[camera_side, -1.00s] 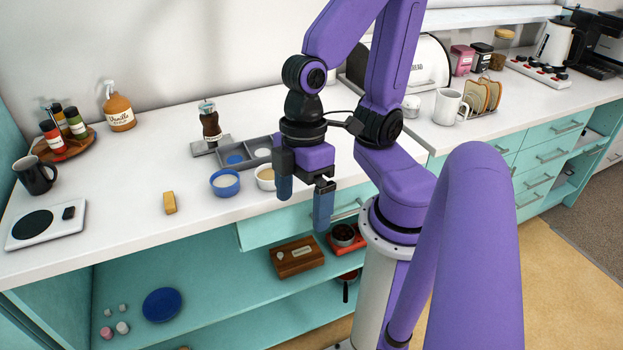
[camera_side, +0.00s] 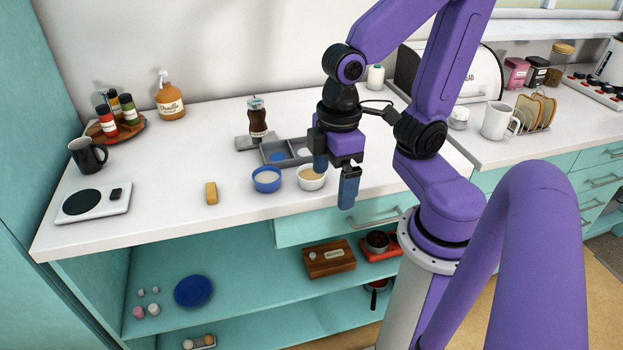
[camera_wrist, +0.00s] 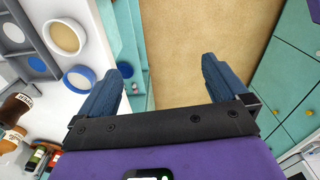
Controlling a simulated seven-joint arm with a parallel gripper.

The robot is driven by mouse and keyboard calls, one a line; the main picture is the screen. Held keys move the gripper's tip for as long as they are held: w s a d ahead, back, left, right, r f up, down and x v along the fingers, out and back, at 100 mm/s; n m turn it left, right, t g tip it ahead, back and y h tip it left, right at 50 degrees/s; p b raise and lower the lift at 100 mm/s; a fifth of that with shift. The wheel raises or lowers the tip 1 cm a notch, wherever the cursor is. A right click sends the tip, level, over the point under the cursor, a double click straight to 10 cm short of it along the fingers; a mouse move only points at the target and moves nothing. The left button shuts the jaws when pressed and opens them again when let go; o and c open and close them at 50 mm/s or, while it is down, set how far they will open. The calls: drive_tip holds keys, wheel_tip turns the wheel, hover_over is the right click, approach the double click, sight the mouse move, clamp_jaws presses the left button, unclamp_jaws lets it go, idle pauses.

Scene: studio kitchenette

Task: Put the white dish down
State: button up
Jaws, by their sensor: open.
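The white dish (camera_side: 309,184), a small round bowl with a tan inside, stands upright on the counter (camera_side: 165,215) near its front edge. In the wrist view the dish (camera_wrist: 66,38) shows at upper left, outside the space between the fingers. My gripper (camera_side: 333,188) is open, with its blue fingers pointing down and nothing between them. One finger overlaps the dish's back right rim in the side view; I cannot tell whether they touch. The wrist view shows a gap between the gripper (camera_wrist: 163,70) and the dish.
A blue bowl (camera_side: 266,186) stands just left of the dish. A grey divided tray (camera_side: 272,163) and a pepper mill (camera_side: 257,120) are behind. The counter between block and scale (camera_side: 112,208) is clear.

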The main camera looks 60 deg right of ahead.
drive_tip(key=w+r+m, duration=0.1)
drive_tip(key=w+m, duration=0.5)
drive_tip(key=w, duration=0.2)
drive_tip(key=m+h, duration=0.2)
drive_tip(key=m, duration=1.6)
hover_over(311, 177)
drive_tip(key=f, duration=0.7)
drive_tip(key=shift+s+a+f, duration=0.1)
drive_tip(key=shift+s+f, duration=0.15)
drive_tip(key=shift+f, duration=0.1)
drive_tip(key=shift+w+f, duration=0.15)
drive_tip(key=shift+f, duration=2)
drive_tip(key=shift+f+y, duration=0.3)
drive_tip(key=shift+f, duration=0.7)
